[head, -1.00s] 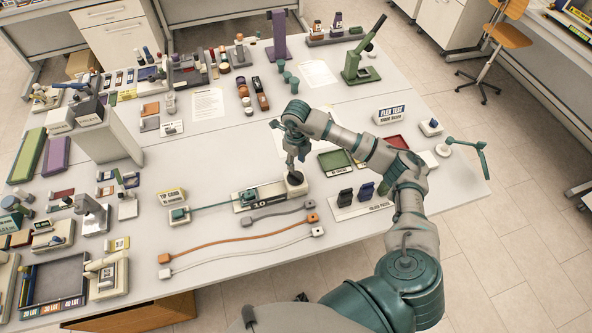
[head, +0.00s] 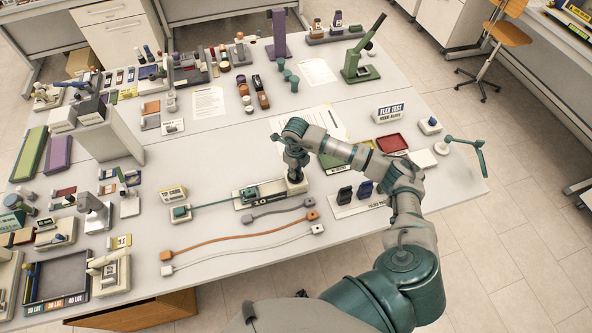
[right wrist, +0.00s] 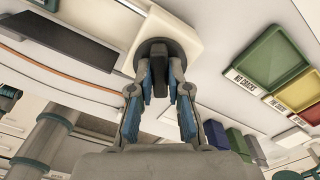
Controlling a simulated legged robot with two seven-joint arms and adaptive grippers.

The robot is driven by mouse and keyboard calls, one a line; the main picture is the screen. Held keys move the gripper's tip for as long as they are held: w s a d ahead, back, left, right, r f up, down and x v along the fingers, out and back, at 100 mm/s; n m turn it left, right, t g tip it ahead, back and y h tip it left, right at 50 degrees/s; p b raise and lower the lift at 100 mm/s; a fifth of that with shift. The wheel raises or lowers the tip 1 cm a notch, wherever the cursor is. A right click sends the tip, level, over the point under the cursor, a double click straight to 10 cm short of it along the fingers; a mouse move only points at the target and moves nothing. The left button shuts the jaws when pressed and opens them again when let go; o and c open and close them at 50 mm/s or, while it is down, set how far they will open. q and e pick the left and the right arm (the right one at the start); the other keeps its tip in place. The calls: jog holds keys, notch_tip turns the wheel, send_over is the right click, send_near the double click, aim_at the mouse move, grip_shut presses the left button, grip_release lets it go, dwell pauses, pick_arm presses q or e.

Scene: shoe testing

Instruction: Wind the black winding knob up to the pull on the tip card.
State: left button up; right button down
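The black winding knob (right wrist: 158,65) stands on a dark round disc at the end of a pale block in the right wrist view. My right gripper (right wrist: 159,82) has its blue-padded fingers on both sides of the knob, their tips close against it. In the head view the right gripper (head: 296,172) points down at the right end of the pull device (head: 262,201), marked 10, and hides the knob. The tip card (head: 173,194) stands behind that block. My left gripper is not in view.
Grey, orange (head: 240,240) and white straps lie in front of the device. Dark blocks (head: 345,194) stand on a white plate to its right. Green and red trays (head: 391,143) lie behind my right forearm. Testers crowd the table's left side.

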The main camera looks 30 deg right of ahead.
jog(key=shift+m, duration=1.7)
jog(key=c, duration=1.1)
grip_release()
jog(key=shift+d, duration=0.1)
